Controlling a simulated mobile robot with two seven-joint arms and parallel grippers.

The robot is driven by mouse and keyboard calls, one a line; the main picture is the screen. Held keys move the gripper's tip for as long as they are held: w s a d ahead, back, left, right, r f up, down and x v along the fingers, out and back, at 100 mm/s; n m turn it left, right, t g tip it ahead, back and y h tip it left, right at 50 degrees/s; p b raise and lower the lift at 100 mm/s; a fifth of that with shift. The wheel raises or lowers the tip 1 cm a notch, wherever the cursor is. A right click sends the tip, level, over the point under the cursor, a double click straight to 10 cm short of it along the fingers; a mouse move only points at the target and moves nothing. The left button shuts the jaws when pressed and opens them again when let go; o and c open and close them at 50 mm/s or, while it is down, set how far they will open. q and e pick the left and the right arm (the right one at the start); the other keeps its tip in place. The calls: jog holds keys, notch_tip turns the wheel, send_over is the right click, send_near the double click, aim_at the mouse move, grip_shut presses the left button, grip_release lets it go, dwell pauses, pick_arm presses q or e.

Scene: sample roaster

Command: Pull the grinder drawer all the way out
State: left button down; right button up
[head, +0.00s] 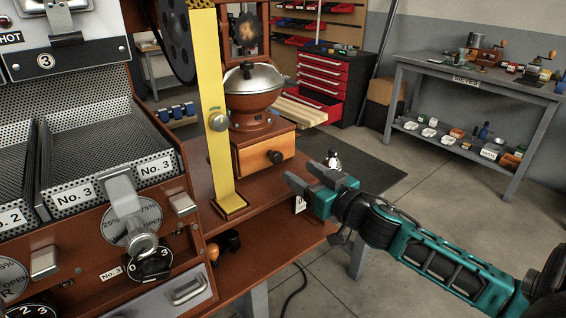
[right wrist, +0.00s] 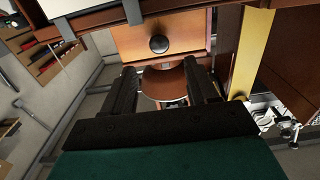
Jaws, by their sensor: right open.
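The grinder (head: 253,96) stands on the brown bench, a reddish-brown body with a silver-lidded bowl on top. Its drawer (head: 249,158) has a light wooden front with a round black knob (head: 274,157). The drawer front looks about flush with the body. My right gripper (head: 304,178) is open and empty, apart from the knob, to its right and a little lower in the head view. In the right wrist view the drawer front (right wrist: 180,31) and knob (right wrist: 158,44) appear above and beyond my spread fingers (right wrist: 162,75). My left gripper is not in view.
A yellow upright post (head: 216,110) stands just left of the grinder. The roaster panel (head: 100,245) fills the left. A red tool cabinet (head: 325,82) and a grey side table (head: 480,85) stand behind. The floor right of the bench is open.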

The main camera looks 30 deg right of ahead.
aim_at(278, 158)
jog(key=shift+w+a, duration=0.15)
jog(key=shift+w, duration=1.7)
jog(key=shift+w+a, duration=0.1)
jog(key=shift+w, duration=1.75)
grip_shut()
